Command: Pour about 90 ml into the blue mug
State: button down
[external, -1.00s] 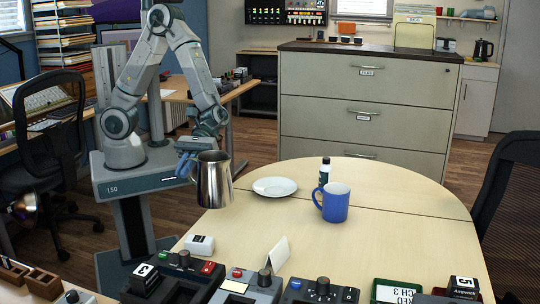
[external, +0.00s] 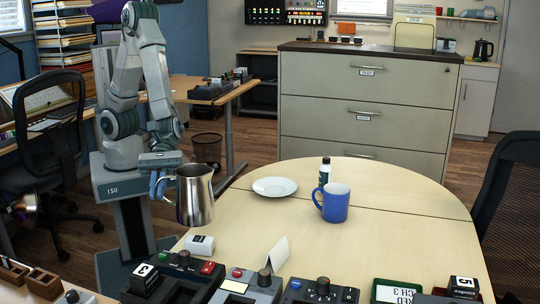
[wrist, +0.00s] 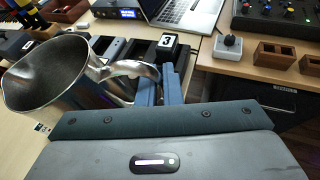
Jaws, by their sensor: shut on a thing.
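The blue mug (external: 335,203) stands upright on the table. A steel pitcher (external: 195,196) is held by its handle in my gripper (external: 161,184), at the table's left edge, left of the mug. The pitcher looks upright or nearly so in the external view. In the wrist view the blue fingers of my gripper (wrist: 160,90) are shut on the handle of the pitcher (wrist: 50,75). Its wide mouth shows, but I cannot tell the liquid level. The inside of the mug is mostly hidden.
A white saucer (external: 274,187) lies between pitcher and mug. A dark bottle (external: 324,172) stands behind the mug. A white box (external: 199,244), a folded card (external: 278,254) and control boxes (external: 318,291) line the near side. The tabletop right of the mug is clear.

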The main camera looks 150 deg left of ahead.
aim_at(204, 208)
jog(key=w+a+n+y+b, duration=0.1)
jog(key=a, duration=0.2)
jog(key=w+a+f+n+y+b, duration=0.1)
jog(key=w+a+b, duration=0.1)
jog(key=a, duration=0.1)
jog(key=w+a+f+n+t+y+b, duration=0.1)
jog(key=a, duration=0.2)
jog(key=shift+w+f+y+b, duration=0.2)
jog(key=shift+f+y+b, duration=0.1)
jog(key=shift+y, duration=0.1)
jog(key=a+r+n+g+y+b, duration=0.15)
jog(key=a+n+y+b, duration=0.55)
jog(key=a, duration=1.8)
jog(key=s+a+r+n+g+y+b, duration=0.1)
jog(key=s+a+r+b, duration=0.1)
jog(key=a, duration=0.4)
jog(key=s+a+r+n+g+y+b, duration=0.1)
jog(key=s+a+r+n+y+b, duration=0.1)
jog(key=a, duration=0.4)
jog(key=shift+s+a+r+y, duration=0.35)
jog(key=shift+s+r, duration=0.25)
jog(key=shift+s, duration=0.75)
